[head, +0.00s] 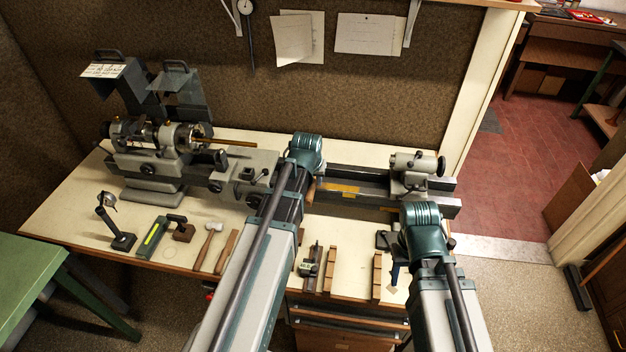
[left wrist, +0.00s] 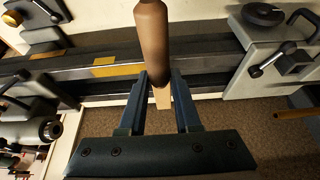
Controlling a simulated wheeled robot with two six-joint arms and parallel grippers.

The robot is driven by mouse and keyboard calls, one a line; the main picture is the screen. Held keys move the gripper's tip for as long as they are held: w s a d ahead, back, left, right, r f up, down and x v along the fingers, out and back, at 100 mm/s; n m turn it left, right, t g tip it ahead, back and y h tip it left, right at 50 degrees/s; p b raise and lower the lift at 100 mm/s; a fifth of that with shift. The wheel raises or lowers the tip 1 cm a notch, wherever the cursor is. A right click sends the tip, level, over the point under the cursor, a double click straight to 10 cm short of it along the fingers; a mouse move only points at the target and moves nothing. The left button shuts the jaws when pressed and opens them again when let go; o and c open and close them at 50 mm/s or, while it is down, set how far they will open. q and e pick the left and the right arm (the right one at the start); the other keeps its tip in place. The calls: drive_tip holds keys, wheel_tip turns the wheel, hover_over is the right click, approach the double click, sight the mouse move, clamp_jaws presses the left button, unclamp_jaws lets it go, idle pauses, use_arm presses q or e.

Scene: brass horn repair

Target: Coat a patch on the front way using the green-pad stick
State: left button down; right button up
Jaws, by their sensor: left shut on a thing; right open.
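A stick with a brown round handle (left wrist: 152,40) stands between the fingers of my left gripper (left wrist: 160,82), which is shut on it. Its pale tan lower end shows below the fingers; no green pad is visible. In the head view, the left wrist hides most of that gripper, and a bit of brown handle (head: 311,190) shows beside it. The lathe bed (left wrist: 200,68) runs beneath the stick, with yellow patches (left wrist: 105,71) on its rails to the left. They also show in the head view (head: 340,188).
The lathe headstock (head: 155,160) stands left and the tailstock (head: 412,172) right. Wooden racks (head: 330,270) sit between my arms.

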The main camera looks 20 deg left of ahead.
use_arm(q)
drive_tip(key=shift+f, duration=0.1)
wheel_tip(320, 180, up, 3)
drive_tip(key=p, duration=0.3)
idle(0.6)
